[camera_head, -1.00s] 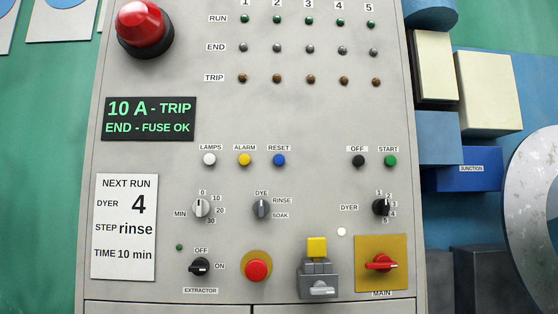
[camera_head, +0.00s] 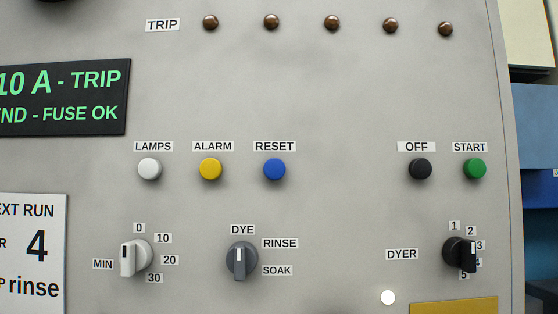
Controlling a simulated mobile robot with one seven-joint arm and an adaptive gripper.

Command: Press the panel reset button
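The blue reset button (camera_head: 274,169) is on the grey control panel (camera_head: 340,110), directly under its RESET label (camera_head: 274,146). The button stands out from the panel, and nothing covers it. The yellow alarm button (camera_head: 210,168) and white lamps button (camera_head: 150,169) are to its left in the same row. My gripper is not in view.
A black off button (camera_head: 420,168) and green start button (camera_head: 474,168) are further right. Below are the MIN knob (camera_head: 136,257), dye knob (camera_head: 241,260) and dyer knob (camera_head: 460,254). A display (camera_head: 62,97) reads TRIP. The panel front around the reset button is clear.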

